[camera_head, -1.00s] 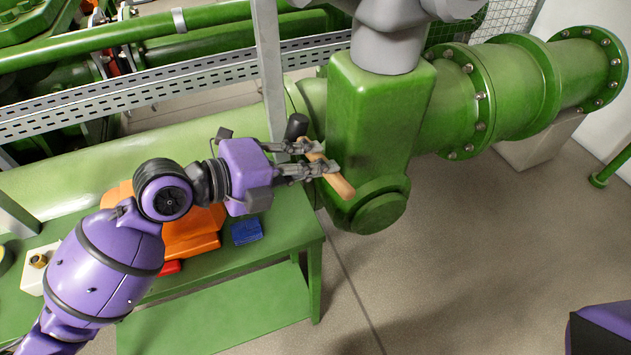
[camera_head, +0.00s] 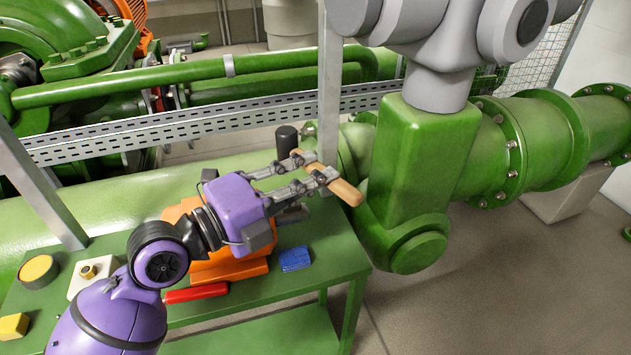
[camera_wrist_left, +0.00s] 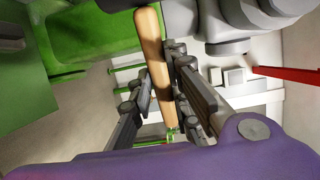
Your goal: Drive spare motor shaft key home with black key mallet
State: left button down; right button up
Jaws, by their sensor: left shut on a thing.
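The black key mallet has a dark cylindrical head (camera_head: 287,141) and a light wooden handle (camera_head: 347,191). My left gripper (camera_head: 314,166) is shut on the handle and holds the mallet above the back right of the green bench. The handle slants down to the right, with the head at its upper left end. In the left wrist view the handle (camera_wrist_left: 151,45) runs between the fingers. The orange spare motor (camera_head: 240,270) sits on the bench below and left of the gripper, partly hidden by my arm. I cannot make out its shaft key. My right gripper is out of view.
On the green bench (camera_head: 262,318) are a blue block (camera_head: 295,259), a red item (camera_head: 197,293), a white box (camera_head: 93,275), a yellow-topped disc (camera_head: 38,270) and a yellow block (camera_head: 14,326). A grey post (camera_head: 330,90) and green pipework (camera_head: 425,150) stand close to the mallet.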

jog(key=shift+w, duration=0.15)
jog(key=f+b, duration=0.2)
jog(key=b, duration=0.1)
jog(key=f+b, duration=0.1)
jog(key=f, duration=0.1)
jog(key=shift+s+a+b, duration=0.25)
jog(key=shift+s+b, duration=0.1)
jog(key=shift+b, duration=0.05)
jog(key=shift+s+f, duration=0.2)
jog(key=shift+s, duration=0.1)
